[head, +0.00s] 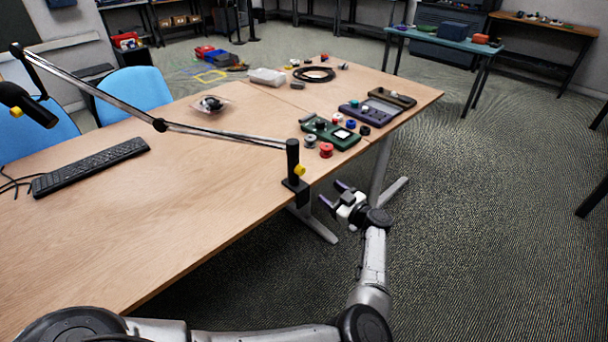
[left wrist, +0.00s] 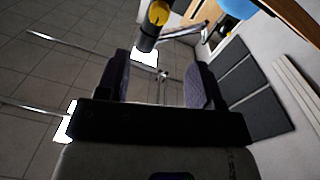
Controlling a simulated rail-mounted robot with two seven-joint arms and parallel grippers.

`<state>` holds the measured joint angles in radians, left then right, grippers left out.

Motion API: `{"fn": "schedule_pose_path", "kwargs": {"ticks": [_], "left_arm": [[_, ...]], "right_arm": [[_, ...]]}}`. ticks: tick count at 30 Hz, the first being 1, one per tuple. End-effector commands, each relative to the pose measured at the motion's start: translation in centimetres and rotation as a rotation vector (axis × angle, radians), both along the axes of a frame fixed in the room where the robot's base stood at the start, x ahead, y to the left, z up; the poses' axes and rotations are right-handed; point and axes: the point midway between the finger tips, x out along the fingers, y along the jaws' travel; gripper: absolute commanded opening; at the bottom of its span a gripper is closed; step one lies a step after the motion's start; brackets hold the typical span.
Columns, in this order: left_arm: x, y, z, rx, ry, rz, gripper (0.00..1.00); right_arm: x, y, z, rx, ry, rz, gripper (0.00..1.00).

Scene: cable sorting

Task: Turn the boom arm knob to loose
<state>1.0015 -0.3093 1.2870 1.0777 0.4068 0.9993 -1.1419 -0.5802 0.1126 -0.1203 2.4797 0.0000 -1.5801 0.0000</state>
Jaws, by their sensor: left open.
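The boom arm (head: 220,135) runs as a jointed metal rod over the table to a black upright post (head: 292,158) clamped at the front edge. A yellow knob (head: 299,170) sits on the right side of this post. The left wrist view also shows a yellow knob (left wrist: 158,13) beside a black cylinder (left wrist: 148,38), beyond my fingertips. My left gripper (head: 332,194) is open and empty, right of and slightly below the post, apart from the knob. Its two dark fingers (left wrist: 160,60) stand wide apart. The knob's setting cannot be read. My right gripper is not in view.
The wooden table (head: 200,200) bears a black keyboard (head: 90,166), a green device (head: 330,131), small spools (head: 326,150) and a coiled black cable (head: 314,74). Blue chairs (head: 135,90) stand behind it. The floor right of the table is open around my left gripper.

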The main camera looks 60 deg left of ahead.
Motion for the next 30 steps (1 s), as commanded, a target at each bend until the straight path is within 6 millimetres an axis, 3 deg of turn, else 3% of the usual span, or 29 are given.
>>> {"fn": "schedule_pose_path", "kwargs": {"ticks": [12,18,30], "left_arm": [[-1.3,7.5,-0.2,0.002,-0.004,0.002,0.60],[-1.7,10.4,-0.2,0.002,-0.005,0.001,0.60],[-2.0,12.6,0.0,0.001,-0.004,0.000,0.60]], "right_arm": [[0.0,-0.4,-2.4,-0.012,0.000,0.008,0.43],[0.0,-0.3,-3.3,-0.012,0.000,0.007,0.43],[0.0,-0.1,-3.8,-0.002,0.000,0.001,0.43]]}}
